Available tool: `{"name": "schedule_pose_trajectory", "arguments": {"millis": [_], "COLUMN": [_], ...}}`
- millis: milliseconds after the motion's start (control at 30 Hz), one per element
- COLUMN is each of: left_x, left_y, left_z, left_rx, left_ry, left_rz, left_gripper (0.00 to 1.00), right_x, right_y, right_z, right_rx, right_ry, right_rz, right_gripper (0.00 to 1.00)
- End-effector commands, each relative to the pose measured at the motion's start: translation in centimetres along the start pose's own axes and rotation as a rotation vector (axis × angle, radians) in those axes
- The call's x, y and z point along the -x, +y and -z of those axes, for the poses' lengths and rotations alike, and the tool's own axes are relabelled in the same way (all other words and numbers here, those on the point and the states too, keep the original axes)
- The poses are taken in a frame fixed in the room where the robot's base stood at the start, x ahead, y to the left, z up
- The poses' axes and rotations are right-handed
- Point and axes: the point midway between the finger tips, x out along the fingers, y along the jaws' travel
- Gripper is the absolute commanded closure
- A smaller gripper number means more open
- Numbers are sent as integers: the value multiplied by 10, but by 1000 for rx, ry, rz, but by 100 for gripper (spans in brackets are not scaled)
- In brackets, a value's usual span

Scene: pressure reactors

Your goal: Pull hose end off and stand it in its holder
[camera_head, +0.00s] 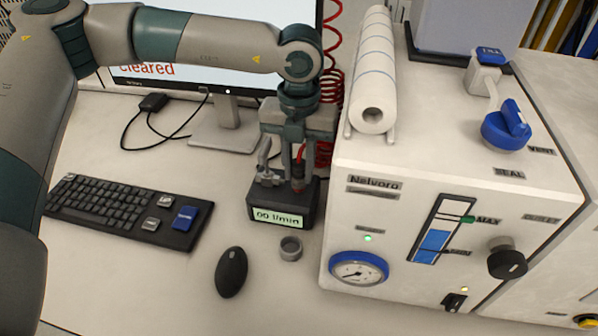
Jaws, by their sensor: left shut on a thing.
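My left gripper (298,158) points down over a dark flow meter box (284,208) whose display reads 00 l/min. It is shut on the red hose end (298,172), which is upright at the top of the box. The fingers partly hide the hose end, so I cannot tell whether it is still seated. A red coiled hose (332,55) hangs behind the gripper. A small grey ring-shaped cup (290,248), which looks like the holder, stands empty on the table in front of the box. My right gripper is not in view.
The white Nelvoro reactor unit (400,215) stands close to the right, with a paper roll (372,85) on top. A keyboard (115,208) and a black mouse (231,272) lie to the left. A monitor (190,75) stands behind. The front table is clear.

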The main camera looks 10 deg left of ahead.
Motion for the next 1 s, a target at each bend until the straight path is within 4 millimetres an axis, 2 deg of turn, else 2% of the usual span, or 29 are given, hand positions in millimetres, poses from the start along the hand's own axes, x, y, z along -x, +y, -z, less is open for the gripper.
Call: {"name": "schedule_pose_trajectory", "arguments": {"millis": [1000], "left_x": [32], "left_y": [0], "left_z": [0], "left_rx": [0], "left_ry": [-1], "left_rz": [0], "left_gripper": [100], "right_x": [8], "right_y": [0], "right_z": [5], "right_rx": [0], "right_ry": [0], "right_rz": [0], "right_gripper": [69]}}
